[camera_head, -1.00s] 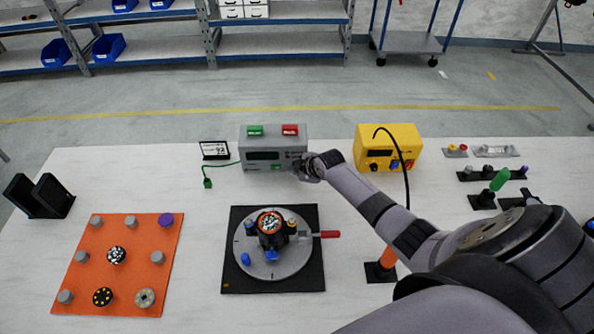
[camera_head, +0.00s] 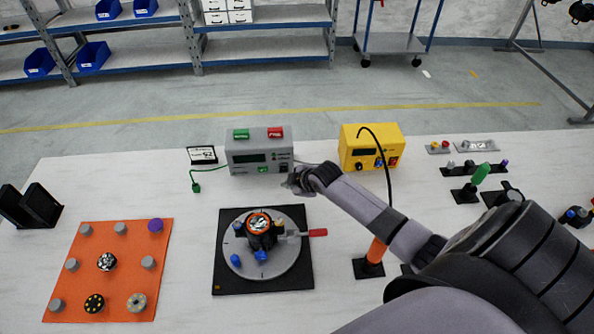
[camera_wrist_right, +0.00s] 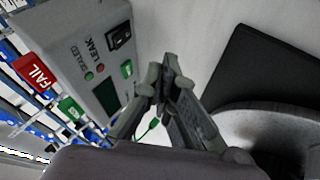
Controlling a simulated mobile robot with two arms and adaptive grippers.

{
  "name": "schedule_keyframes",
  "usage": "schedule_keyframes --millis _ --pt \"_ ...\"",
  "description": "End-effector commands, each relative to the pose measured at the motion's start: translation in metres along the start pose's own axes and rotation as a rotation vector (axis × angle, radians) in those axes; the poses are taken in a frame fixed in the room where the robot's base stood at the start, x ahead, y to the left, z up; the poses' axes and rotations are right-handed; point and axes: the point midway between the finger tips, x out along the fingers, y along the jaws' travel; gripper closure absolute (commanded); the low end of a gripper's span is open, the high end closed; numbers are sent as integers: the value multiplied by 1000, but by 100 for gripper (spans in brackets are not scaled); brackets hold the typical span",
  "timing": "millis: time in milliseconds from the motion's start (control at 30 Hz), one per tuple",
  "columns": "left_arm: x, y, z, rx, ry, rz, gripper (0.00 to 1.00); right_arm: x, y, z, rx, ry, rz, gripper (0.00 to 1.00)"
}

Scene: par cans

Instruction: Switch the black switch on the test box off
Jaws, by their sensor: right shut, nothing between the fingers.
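The grey test box (camera_head: 258,152) stands at the back of the white table, with a green and a red block on top. In the right wrist view its front panel (camera_wrist_right: 97,62) shows LEAK and SEALED labels, small lamps, a green button and a black rocker switch (camera_wrist_right: 119,36). I cannot tell the switch's position for sure. My right gripper (camera_head: 290,184) is shut and empty, in front of the box's lower right corner and apart from it. Its closed fingers (camera_wrist_right: 166,75) show in the right wrist view, to the side of the switch. My left gripper is not in view.
A yellow box (camera_head: 370,148) stands right of the test box. A round turntable on a black mat (camera_head: 232,288) lies in front of my right gripper. An orange mat (camera_head: 125,262) with several parts is at left. A small display (camera_head: 202,155) and green cable are beside the box.

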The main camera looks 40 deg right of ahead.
Motion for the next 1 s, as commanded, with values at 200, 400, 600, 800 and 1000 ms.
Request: schedule_keyframes --millis 200,400,600,800,1000 --pt "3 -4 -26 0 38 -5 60 -29 -4 2 -3 -1 0 100" --pt "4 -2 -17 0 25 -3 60 -43 -5 2 -1 -1 0 100" --pt "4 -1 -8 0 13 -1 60 -45 -6 2 0 -1 0 100" --pt "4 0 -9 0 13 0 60 -45 -6 2 0 -1 -1 100" --pt "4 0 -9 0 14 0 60 -45 -6 2 0 -1 -1 100"
